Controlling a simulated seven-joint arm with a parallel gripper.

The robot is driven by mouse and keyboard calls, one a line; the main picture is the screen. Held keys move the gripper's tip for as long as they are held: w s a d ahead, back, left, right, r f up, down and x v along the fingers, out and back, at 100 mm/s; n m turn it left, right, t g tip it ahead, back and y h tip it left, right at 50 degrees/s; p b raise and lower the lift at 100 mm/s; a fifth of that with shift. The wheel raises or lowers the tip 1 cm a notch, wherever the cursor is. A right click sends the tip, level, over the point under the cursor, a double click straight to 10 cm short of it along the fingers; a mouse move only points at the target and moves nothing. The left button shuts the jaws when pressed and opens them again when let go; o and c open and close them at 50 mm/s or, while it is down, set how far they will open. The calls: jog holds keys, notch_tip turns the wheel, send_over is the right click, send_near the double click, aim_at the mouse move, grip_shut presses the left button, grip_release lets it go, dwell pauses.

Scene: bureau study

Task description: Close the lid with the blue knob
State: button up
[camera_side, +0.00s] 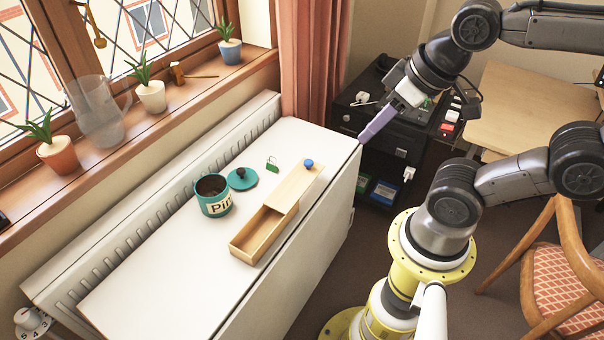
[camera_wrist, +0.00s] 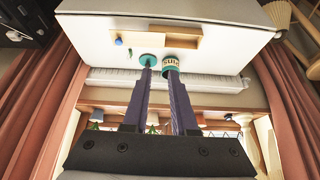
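A long wooden box (camera_side: 250,246) lies on the white tabletop. Its flat wooden lid (camera_side: 291,186) bears a blue knob (camera_side: 309,163) at the far end. The lid covers the far part of the box, and the near part is open and looks empty. In the wrist view the blue knob (camera_wrist: 119,42) shows left of the box's open part (camera_wrist: 184,38). My gripper (camera_side: 364,139) is in the air to the right of the box, apart from it. In the wrist view its two purple fingers (camera_wrist: 160,70) are apart with nothing between them.
A teal labelled pot (camera_side: 214,197) stands open left of the box, its teal lid (camera_side: 242,179) with a dark knob lying beside it. A small green object (camera_side: 272,164) is near the lid. The tabletop's near left part (camera_side: 150,275) is clear.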

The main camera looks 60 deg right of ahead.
jog(key=shift+a+r+m, duration=0.25)
jog(key=shift+a+m, duration=0.05)
jog(key=shift+m, duration=0.2)
jog(key=shift+c, duration=1.1)
jog(key=shift+w+a+r+m+g+y, duration=0.15)
jog(key=shift+w+a+r+m+y, duration=0.2)
jog(key=shift+w+r+m, duration=0.25)
jog(key=shift+w+a+r+m+g+y, duration=0.15)
jog(key=shift+w+a+r+m+y, duration=0.15)
jog(key=shift+w+r+m, duration=0.3)
grip_shut()
jog(key=w+d+f+m+g+y, duration=0.15)
jog(key=w+d+f+m, duration=0.25)
jog(key=w+d+m, duration=0.4)
jog(key=w+d+f+m+g+y, duration=0.1)
jog(key=w+d+f+m+y, duration=0.1)
jog(key=w+d+f+m, duration=0.45)
jog(key=s+d+f+m+t+y, duration=0.15)
jog(key=d+f+m, duration=0.35)
jog(key=d+f, duration=0.85)
jog(key=shift+y, duration=0.35)
jog(key=x, duration=1)
jog(key=shift+w+a+r, duration=0.1)
jog(key=shift+a+r, duration=0.2)
jog(key=shift+a, duration=0.05)
jog(key=shift+w+a+f, duration=0.1)
jog(key=shift+w+a, duration=0.2)
jog(key=shift+a, duration=0.15)
